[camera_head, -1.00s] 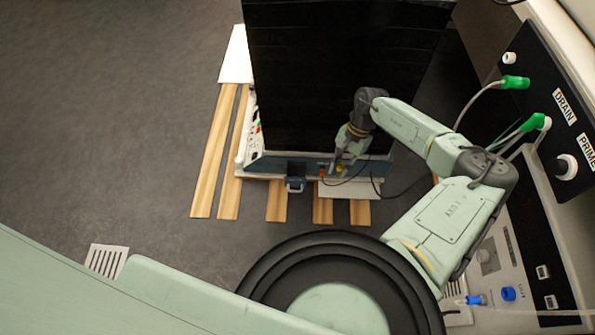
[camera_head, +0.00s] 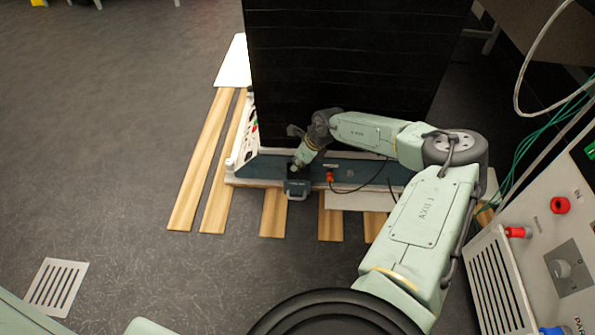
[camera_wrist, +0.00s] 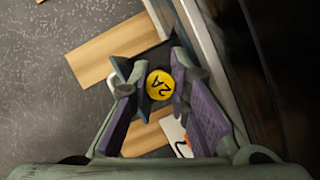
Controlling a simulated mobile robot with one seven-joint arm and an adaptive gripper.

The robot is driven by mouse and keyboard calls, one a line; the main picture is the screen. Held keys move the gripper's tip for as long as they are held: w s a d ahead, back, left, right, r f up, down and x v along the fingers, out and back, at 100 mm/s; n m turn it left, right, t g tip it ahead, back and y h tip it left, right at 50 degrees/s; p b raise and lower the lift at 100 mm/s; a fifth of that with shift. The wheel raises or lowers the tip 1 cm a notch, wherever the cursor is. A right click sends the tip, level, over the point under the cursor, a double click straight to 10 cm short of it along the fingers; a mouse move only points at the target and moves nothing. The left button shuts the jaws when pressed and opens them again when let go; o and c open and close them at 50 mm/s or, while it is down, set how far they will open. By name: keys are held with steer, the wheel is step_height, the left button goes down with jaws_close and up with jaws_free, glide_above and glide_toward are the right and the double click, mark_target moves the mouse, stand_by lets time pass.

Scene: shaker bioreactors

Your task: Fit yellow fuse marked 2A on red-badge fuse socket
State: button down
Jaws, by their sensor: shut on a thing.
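The yellow fuse (camera_wrist: 160,85) shows its round face marked 2A in the wrist view. My gripper (camera_wrist: 158,88) is shut on it, with a finger on each side. In the head view my gripper (camera_head: 296,167) hangs over the front left part of the machine's base, by a dark box with a handle (camera_head: 297,188); the fuse is too small to make out there. I cannot pick out a red-badge fuse socket for sure in either view.
A tall black cabinet (camera_head: 345,70) stands behind my gripper. A red fitting with a black cable (camera_head: 330,177) sits right of it. A side panel with coloured parts (camera_head: 252,128) faces left. Wooden slats (camera_head: 274,212) lie below.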

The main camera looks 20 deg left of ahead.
mark_target(299, 169)
steer(key=shift+w+a+f, duration=0.1)
steer(key=shift+a+f, duration=0.05)
steer(key=shift+f, duration=0.05)
steer(key=shift+f, duration=0.15)
step_height(299, 169, down, 4)
steer(key=b, duration=0.4)
steer(key=shift+f, duration=0.15)
steer(key=shift+r, duration=0.3)
steer(key=shift+p, duration=0.6)
steer(key=shift+f+b, duration=0.3)
steer(key=shift+f, duration=0.8)
stand_by(1.5)
